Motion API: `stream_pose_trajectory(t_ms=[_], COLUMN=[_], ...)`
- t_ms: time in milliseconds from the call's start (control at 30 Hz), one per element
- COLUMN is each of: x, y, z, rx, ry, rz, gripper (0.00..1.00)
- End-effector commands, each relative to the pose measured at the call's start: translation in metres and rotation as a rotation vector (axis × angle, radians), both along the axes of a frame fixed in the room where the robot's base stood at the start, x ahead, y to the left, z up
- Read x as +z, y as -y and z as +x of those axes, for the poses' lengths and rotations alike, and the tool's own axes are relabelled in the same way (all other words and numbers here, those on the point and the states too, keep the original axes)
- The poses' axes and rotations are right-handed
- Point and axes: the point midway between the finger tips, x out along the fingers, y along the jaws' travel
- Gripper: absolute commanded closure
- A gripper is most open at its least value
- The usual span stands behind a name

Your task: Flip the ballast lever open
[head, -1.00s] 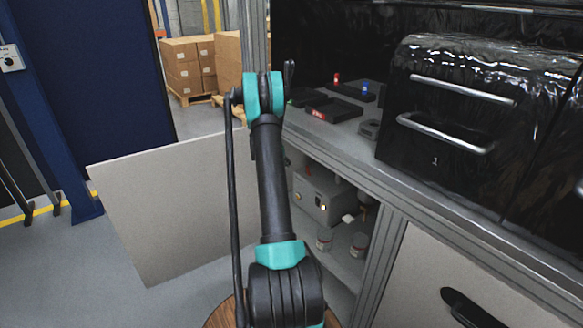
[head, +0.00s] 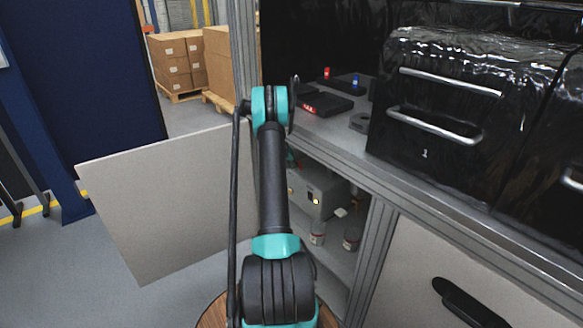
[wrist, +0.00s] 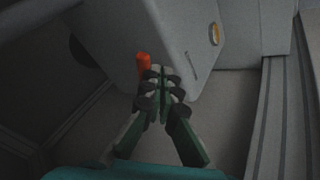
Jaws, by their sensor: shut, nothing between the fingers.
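An orange-red handle, which looks like the ballast lever (wrist: 144,64), stands out from the face of a grey box (wrist: 185,45) in the wrist view. My gripper (wrist: 163,76) is shut and empty, its fingertips just right of the handle and in front of the box. I cannot tell whether they touch the handle, and its lower end is partly hidden by the fingers. In the head view the grey box (head: 319,192) sits inside the open cabinet under the counter. There my arm hides the gripper and the lever.
The pale cabinet door (head: 165,205) stands open left of my arm. Small containers (head: 353,233) stand on the shelf below the box. A frame post (head: 372,250) bounds the opening on the right. A round yellow part (wrist: 214,34) is on the box's face.

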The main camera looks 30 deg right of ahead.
Motion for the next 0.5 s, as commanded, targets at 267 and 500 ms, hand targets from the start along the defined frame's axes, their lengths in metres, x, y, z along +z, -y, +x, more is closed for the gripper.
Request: stream_pose_trajectory(t_ms=[267, 500], x=[0.0, 0.0], y=[0.002, 0.018], z=[-0.002, -0.014], rx=[-0.001, -0.002], ry=[0.001, -0.001], rz=[0.0, 0.0], gripper=[1.0, 1.0])
